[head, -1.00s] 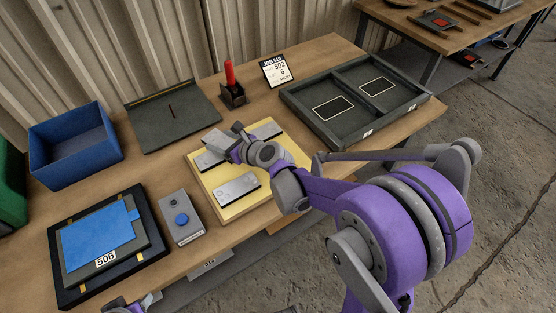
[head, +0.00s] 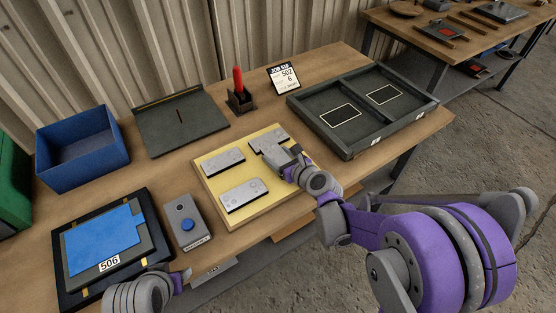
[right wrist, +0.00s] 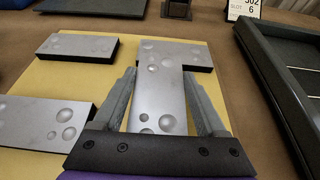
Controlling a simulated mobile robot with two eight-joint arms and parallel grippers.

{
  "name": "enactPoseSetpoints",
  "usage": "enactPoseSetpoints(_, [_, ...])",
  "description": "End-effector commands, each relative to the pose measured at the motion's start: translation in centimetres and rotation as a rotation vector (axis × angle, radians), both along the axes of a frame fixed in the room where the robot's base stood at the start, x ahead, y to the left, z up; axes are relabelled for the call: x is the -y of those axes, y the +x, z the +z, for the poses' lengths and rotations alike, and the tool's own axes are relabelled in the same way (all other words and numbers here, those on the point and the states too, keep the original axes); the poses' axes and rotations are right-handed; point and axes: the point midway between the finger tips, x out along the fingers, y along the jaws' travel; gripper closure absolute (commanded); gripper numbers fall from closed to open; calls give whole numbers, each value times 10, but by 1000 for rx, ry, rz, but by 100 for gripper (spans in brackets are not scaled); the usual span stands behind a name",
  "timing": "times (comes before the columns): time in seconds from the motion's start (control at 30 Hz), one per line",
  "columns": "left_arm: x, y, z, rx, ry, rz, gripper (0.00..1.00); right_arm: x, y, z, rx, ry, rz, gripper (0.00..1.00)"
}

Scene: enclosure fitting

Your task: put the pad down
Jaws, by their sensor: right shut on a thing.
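My right gripper (head: 288,157) is shut on a T-shaped grey pad (head: 268,138) with round bumps. In the right wrist view the gripper (right wrist: 160,80) has one finger on each side of the stem of the pad (right wrist: 158,108). The pad is at the back right of the yellow board (head: 212,190); I cannot tell whether it touches the board or is just above it. Two other grey plates, one at the back left (head: 219,162) and one in front (head: 243,195), lie on the board. My left gripper (head: 172,283) is at the bottom edge, its fingers not clear.
A dark two-bay tray (head: 348,154) stands at the right, with a white-outlined rectangle in each bay. A job card (head: 285,79) and a red-handled tool in a holder (head: 238,80) stand behind. A blue bin (head: 82,164), button box (head: 187,222) and blue-topped panel (head: 102,236) are left.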

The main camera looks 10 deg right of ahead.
Motion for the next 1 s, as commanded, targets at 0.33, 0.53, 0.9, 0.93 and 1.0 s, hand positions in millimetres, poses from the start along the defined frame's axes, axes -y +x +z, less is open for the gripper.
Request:
enactPoseSetpoints(0.33, [0,-1,-3,-1,0,0,50,0,0,-17,0,0,0,91])
enactPoseSetpoints(0.53, [0,-2,-7,-4,0,0,50,0,0,-21,0,0,0,91])
enactPoseSetpoints(0.9, [0,-2,-6,-3,0,0,50,0,0,-20,0,0,0,0])
enactPoseSetpoints(0.93, [0,-1,-5,-3,0,0,50,0,0,-19,0,0,0,0])
enactPoseSetpoints(1.0, [0,0,-2,-1,0,0,50,0,0,-16,1,0,0,0])
